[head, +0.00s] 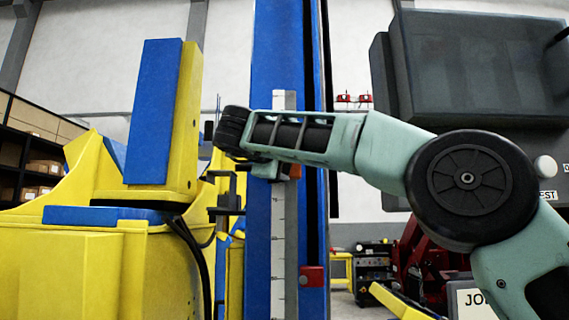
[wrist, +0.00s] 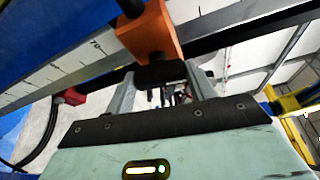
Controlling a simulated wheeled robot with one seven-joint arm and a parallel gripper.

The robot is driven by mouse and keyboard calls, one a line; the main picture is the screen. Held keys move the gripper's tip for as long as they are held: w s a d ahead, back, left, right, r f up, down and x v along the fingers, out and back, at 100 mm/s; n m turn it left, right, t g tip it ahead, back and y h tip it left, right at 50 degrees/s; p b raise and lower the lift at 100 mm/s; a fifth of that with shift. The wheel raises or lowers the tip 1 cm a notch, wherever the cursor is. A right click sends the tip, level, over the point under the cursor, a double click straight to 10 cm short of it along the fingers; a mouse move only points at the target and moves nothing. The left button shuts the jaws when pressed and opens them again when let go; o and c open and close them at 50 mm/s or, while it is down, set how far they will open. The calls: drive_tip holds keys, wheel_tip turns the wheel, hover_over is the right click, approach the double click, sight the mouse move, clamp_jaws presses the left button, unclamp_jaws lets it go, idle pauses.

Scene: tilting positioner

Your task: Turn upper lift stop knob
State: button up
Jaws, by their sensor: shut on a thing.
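The upper lift stop is an orange block on the white scale of the blue column; it fills the upper middle of the wrist view (wrist: 150,32), and a small part shows in the head view (head: 295,171). Its black knob (wrist: 160,73) faces my gripper. My gripper (wrist: 161,86) is shut on the knob, with one grey finger on each side of it. In the head view, my wrist partly covers the stop, and the knob cannot be made out there. How far the knob is turned cannot be told.
The blue column (head: 258,230) carries the long scale (head: 278,240). A red stop (head: 312,276) sits lower on the column. The yellow and blue positioner (head: 150,200) stands close on the left, with black cables. A dark grey machine (head: 480,65) is behind my arm on the right.

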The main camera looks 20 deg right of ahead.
drive_tip(key=shift+m+g+y, duration=0.4)
drive_tip(key=shift+m+y, duration=0.2)
drive_tip(key=shift+m, duration=0.9)
drive_tip(key=o, duration=1)
drive_tip(key=shift+r, duration=0.1)
drive_tip(key=b+v, duration=0.1)
drive_tip(key=v, duration=1.6)
drive_tip(key=shift+s+r+b, duration=0.1)
drive_tip(key=shift+s+b, duration=0.1)
drive_tip(key=shift+b, duration=0.2)
